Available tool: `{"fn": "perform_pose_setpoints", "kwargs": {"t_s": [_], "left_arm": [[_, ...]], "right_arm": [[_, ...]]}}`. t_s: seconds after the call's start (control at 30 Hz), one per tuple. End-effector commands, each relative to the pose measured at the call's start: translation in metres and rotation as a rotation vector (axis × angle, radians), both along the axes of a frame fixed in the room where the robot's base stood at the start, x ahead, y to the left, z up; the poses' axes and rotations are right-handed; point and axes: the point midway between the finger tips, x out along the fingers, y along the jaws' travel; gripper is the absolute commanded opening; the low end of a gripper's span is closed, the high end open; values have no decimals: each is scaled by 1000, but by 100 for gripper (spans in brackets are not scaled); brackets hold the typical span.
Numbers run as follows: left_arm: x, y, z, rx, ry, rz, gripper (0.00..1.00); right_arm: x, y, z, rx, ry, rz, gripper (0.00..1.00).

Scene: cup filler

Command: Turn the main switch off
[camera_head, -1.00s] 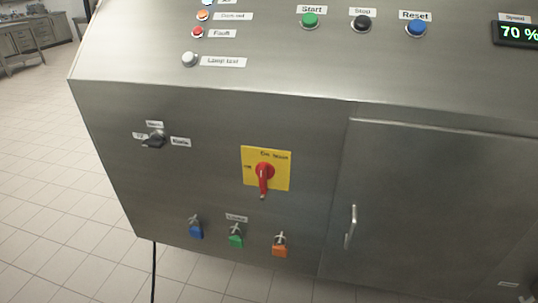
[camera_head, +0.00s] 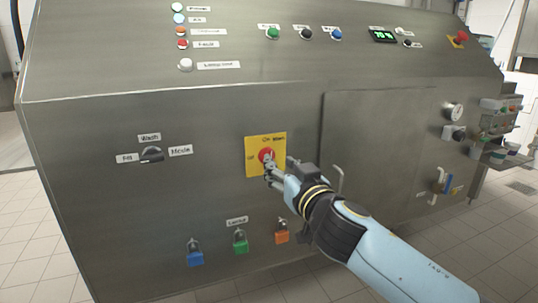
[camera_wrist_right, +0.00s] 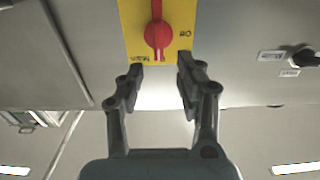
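The main switch is a red rotary knob (camera_head: 265,157) on a yellow plate (camera_head: 279,143) on the grey machine front. "On" is marked at the top and "Off" at the left. In the right wrist view, which is upside down, the red knob (camera_wrist_right: 158,36) shows its long handle hanging down from the knob and its short pointer towards "On". My right gripper (camera_head: 270,173) is right in front of the knob and partly covers it. In the right wrist view the gripper (camera_wrist_right: 161,74) is open and empty, with the knob just beyond and between its fingertips. My left gripper is out of view.
A mode selector (camera_head: 151,154) is left of the switch. Blue (camera_head: 195,257), green (camera_head: 240,245) and orange (camera_head: 281,235) padlocks hang below it. A cabinet door handle (camera_head: 338,182) is close to my right wrist. Buttons line the sloped panel above.

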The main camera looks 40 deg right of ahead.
Motion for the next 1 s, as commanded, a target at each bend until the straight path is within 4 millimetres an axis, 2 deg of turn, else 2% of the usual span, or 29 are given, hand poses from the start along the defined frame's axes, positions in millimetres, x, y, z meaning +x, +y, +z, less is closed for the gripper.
{"fn": "perform_pose_setpoints", "kwargs": {"t_s": [0.1, 0.33, 0.5, 0.73, 0.77, 1.0], "left_arm": [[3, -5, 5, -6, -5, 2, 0], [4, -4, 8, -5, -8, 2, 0], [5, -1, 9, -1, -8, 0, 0], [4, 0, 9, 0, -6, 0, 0], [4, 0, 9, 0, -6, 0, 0], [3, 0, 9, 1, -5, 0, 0]], "right_arm": [[25, -6, 3, 0, -1, -1, 36], [60, -14, 0, -1, 1, 0, 36], [70, -17, 0, -1, 2, 1, 36], [70, -17, -1, -1, 2, 1, 36], [70, -17, -1, -1, 2, 1, 34], [70, -17, -1, -1, 2, 1, 3]]}}
